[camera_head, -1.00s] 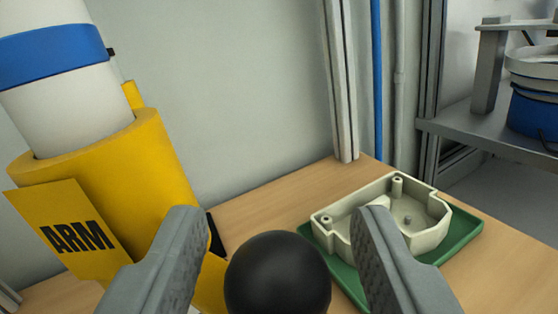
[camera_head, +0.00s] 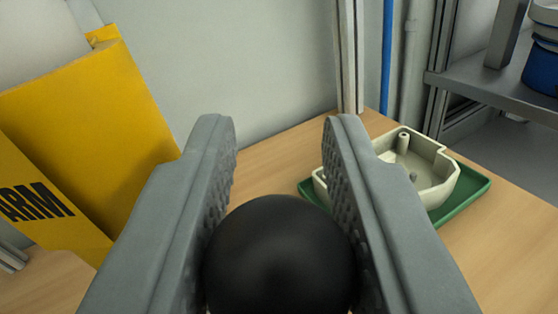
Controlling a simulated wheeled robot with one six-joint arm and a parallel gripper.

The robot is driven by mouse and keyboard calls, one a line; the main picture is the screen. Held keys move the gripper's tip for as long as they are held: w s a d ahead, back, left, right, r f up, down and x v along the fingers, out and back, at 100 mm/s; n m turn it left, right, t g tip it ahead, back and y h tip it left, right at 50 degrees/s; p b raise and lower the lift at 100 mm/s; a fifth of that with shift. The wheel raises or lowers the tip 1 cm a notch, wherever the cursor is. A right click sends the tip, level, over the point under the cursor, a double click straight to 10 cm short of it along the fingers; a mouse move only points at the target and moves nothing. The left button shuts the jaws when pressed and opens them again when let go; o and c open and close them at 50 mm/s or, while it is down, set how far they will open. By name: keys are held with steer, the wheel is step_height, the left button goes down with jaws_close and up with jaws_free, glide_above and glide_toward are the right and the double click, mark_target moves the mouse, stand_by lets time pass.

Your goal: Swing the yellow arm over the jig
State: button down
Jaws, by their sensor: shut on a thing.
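My gripper (camera_head: 282,175) has its two grey ribbed fingers shut on a black ball knob (camera_head: 281,255) at the bottom middle of the view. The yellow arm (camera_head: 85,115) stands at the left, with a yellow plate marked "ARM" (camera_head: 38,200). The jig, a green base (camera_head: 474,189) on the bench, lies to the right beyond my right finger. A cream open housing (camera_head: 428,170) with posts inside sits on it; my right finger hides part of both.
The wooden bench (camera_head: 270,160) is bare between the yellow arm and the green base. A metal upright (camera_head: 348,60) and a blue pipe (camera_head: 387,55) stand behind. A grey shelf (camera_head: 490,95) with a blue-and-white container (camera_head: 543,65) is at the right.

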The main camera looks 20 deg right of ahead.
steer(key=shift+s+a+r+m+h, duration=0.1)
steer(key=shift+a+r+m+h, duration=0.05)
steer(key=shift+a, duration=0.35)
steer(key=shift+s+a+r+m+h, duration=0.1)
steer(key=shift+a+m+h, duration=0.05)
steer(key=shift+a, duration=0.35)
steer(key=a+m+g+h, duration=0.4)
steer(key=a+g+h, duration=0.1)
steer(key=a, duration=0.8)
steer(key=shift+s+a+f+m+h, duration=0.25)
steer(key=shift+a+m+h, duration=0.15)
steer(key=shift+h, duration=0.1)
steer(key=shift+d, duration=0.1)
steer(key=c, duration=1.1)
jaws_free()
steer(key=shift+c, duration=0.2)
steer(key=shift+r, duration=0.1)
step_height(320, 180, up, 10)
steer(key=shift+c, duration=0.5)
